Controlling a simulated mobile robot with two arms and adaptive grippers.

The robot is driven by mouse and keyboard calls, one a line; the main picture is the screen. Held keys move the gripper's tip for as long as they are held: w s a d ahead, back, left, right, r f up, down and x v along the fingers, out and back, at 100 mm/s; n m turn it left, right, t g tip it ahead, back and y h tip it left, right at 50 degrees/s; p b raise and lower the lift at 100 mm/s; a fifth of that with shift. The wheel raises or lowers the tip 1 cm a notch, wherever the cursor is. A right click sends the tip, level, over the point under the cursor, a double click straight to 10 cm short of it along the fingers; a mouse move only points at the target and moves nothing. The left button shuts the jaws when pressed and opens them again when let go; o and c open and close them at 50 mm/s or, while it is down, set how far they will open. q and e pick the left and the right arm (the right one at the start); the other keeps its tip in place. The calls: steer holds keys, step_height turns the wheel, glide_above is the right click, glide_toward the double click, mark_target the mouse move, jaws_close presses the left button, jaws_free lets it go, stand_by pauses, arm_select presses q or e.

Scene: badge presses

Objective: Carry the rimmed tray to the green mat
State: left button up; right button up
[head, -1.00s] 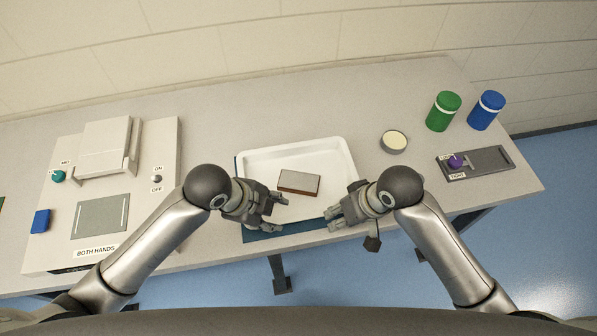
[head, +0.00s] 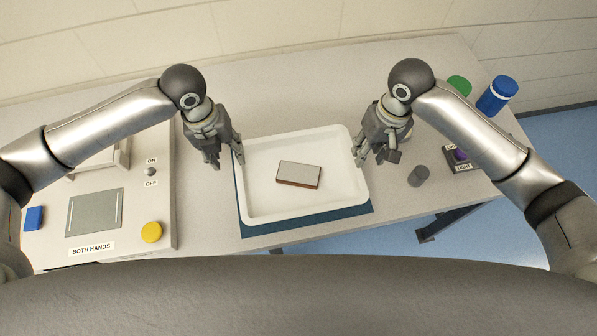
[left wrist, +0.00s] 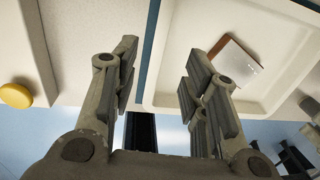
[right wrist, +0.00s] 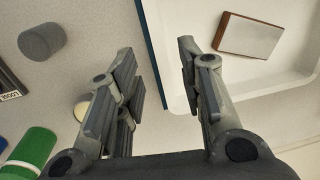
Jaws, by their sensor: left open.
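The white rimmed tray (head: 262,215) lies on a dark blue mat (head: 310,222) in the middle of the table. A grey-topped block with a brown side (head: 299,174) rests in it. My left gripper (head: 228,162) is open at the tray's left rim; in the left wrist view its fingers (left wrist: 160,80) stand apart with the rim (left wrist: 150,60) between them. My right gripper (head: 373,160) is open at the right rim; its fingers also stand apart in the right wrist view (right wrist: 162,75), either side of the rim. I cannot tell the fingers' height. No green mat is in view.
A machine with a yellow button (head: 151,232) and a blue block (head: 34,218) stands left. A grey cylinder (head: 419,175) stands right of the tray. Behind are a green jar (head: 459,86), a blue jar (head: 497,96) and a purple-knobbed fixture (head: 461,155).

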mark_target(356, 171)
arm_select(q)
steer(key=f, duration=0.7)
steer(key=d+f, duration=0.1)
steer(key=f, duration=0.3)
steer(key=shift+w, duration=0.2)
arm_select(e)
steer(key=f, duration=0.7)
steer(key=a+f, duration=0.1)
steer(key=f, duration=0.3)
arm_select(q)
steer(key=shift+r, duration=0.1)
steer(key=c, duration=0.7)
arm_select(e)
steer(key=c, duration=0.6)
arm_select(q)
jaws_close()
arm_select(e)
jaws_close()
arm_select(q)
steer(key=shift+d, duration=0.1)
arm_select(e)
steer(key=shift+a+r, duration=0.1)
